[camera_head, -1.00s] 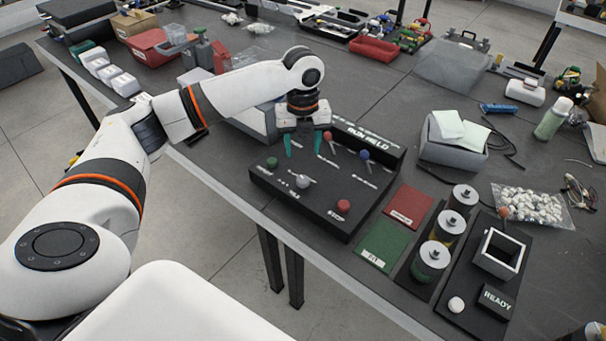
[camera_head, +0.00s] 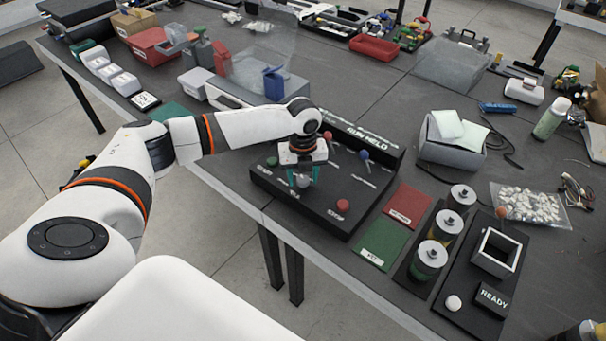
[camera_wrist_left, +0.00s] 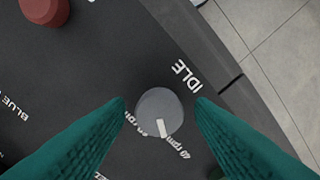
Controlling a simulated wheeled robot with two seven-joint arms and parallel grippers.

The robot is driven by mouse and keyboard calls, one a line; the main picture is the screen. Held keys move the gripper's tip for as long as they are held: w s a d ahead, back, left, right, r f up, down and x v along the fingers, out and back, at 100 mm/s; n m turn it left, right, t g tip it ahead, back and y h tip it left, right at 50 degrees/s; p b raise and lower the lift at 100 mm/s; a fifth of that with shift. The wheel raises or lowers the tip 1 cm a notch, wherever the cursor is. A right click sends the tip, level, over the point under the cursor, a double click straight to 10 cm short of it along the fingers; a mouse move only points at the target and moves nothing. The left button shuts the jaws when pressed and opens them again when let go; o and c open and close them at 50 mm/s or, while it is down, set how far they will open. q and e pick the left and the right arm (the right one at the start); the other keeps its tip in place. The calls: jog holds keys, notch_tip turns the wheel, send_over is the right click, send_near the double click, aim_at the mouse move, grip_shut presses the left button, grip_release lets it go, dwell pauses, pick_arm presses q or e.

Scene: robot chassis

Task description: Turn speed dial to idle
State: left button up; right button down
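The grey speed dial (camera_wrist_left: 160,113) sits on the black control panel (camera_head: 318,213). In the left wrist view its white pointer mark points down, toward the rpm lettering and away from the white IDLE label (camera_wrist_left: 187,76). My left gripper (camera_head: 303,181) is over the dial in the head view, fingers pointing down. In the wrist view its green fingers (camera_wrist_left: 160,108) stand open on either side of the dial, with gaps showing between them and it. The dial (camera_head: 304,181) is partly covered by the gripper in the head view. My right gripper is not in view.
On the panel are a red STOP button (camera_head: 343,205), a green button (camera_head: 272,161) and levers with red (camera_head: 327,135) and blue (camera_head: 363,154) knobs. Red (camera_head: 408,206) and green (camera_head: 382,243) cards and several canisters stand to the right.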

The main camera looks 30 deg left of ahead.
pick_arm(q)
jog(key=c, duration=0.8)
jog(key=shift+r+n+p, duration=0.2)
jog(key=shift+n+p, duration=0.3)
jog(key=shift+p, duration=0.3)
jog(key=shift+c, duration=0.2)
jog(key=n+p, duration=0.3)
jog(key=shift+r+p, duration=0.1)
jog(key=shift+p, duration=0.25)
jog(key=n+p, duration=0.4)
jog(key=n, duration=0.1)
jog(key=shift+n, duration=0.3)
jog(key=n+p, duration=0.2)
jog(key=n, duration=0.1)
jog(key=shift+n+p, duration=0.3)
jog(key=shift+p, duration=0.1)
jog(key=n+p, duration=0.2)
jog(key=n, duration=0.1)
jog(key=shift+w+n, duration=0.1)
jog(key=shift+n, duration=0.2)
jog(key=n+p, duration=0.2)
jog(key=n, duration=0.1)
jog(key=shift+n, duration=0.3)
jog(key=shift+f+n+p, duration=0.2)
jog(key=shift+n+p, duration=0.6)
jog(key=shift+n, duration=1.1)
